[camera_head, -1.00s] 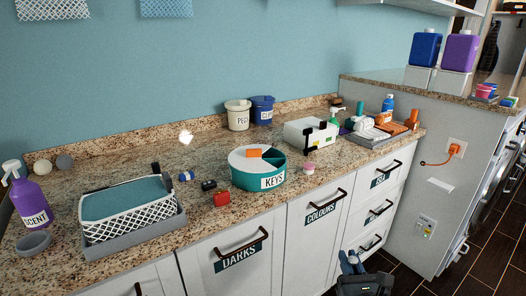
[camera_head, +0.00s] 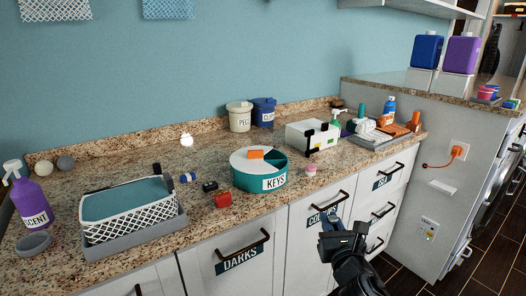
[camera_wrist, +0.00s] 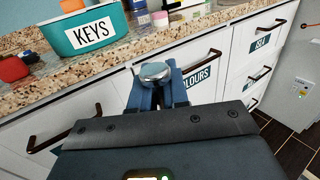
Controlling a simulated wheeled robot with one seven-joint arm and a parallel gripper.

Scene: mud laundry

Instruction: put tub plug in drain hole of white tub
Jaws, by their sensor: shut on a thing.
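My gripper (camera_head: 338,226) is in front of the drawer fronts, just below the counter edge in the head view. In the wrist view its blue fingers (camera_wrist: 157,90) are shut on a round, silvery tub plug (camera_wrist: 155,71), held at the fingertips. The plug is too small to make out in the head view. A white, box-like tub (camera_head: 300,137) with black fittings stands on the counter, right of the teal KEYS container; it is the likely white tub. Its drain hole cannot be seen from here.
The round teal KEYS container (camera_head: 245,176), a pink-topped jar (camera_head: 310,170) and a red item (camera_head: 223,201) stand near the counter's front edge. A grey tray (camera_head: 370,140) with bottles lies right of the tub. Drawer handles stick out near my gripper.

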